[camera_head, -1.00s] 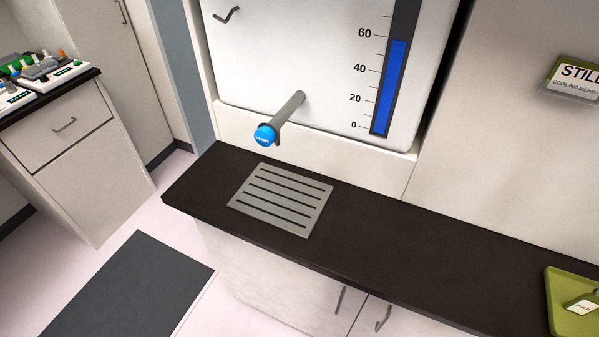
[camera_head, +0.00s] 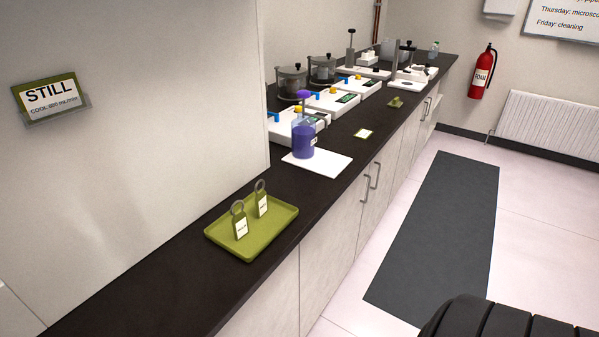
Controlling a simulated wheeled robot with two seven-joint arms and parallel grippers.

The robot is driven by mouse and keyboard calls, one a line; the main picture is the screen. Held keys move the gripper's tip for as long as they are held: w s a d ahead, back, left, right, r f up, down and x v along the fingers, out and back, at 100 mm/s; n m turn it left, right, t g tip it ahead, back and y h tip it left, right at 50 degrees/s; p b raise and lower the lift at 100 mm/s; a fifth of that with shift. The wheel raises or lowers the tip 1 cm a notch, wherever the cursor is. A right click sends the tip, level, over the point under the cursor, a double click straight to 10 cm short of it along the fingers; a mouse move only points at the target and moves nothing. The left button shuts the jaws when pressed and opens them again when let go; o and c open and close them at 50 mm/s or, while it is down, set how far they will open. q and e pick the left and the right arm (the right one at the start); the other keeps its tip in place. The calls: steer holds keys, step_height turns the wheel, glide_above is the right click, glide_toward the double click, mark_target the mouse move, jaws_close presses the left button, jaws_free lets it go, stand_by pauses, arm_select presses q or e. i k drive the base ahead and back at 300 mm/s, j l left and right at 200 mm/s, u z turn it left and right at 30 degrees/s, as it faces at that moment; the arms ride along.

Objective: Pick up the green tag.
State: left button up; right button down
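Two olive-green tags with grey rings and white labels stand on an olive-green tray (camera_head: 270,238) on the dark counter. The nearer tag (camera_head: 240,224) is at the tray's left, and the other tag (camera_head: 261,202) is just behind it to the right. Their label text is too small to read. A small olive-green item (camera_head: 396,102) sits farther along the counter, and I cannot tell if it is a tag. Neither of my grippers is in view.
A purple bottle (camera_head: 303,138) stands on a white mat (camera_head: 318,163) behind the tray. Several white devices line the counter (camera_head: 160,290) farther back. A STILL sign (camera_head: 50,98) hangs on the left panel. The floor has a dark mat (camera_head: 440,235); a red extinguisher (camera_head: 482,72) hangs beyond.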

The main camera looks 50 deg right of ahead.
mark_target(238, 221)
steer(key=z, duration=1.1)
steer(key=l+u, duration=0.35)
steer(key=l, duration=0.45)
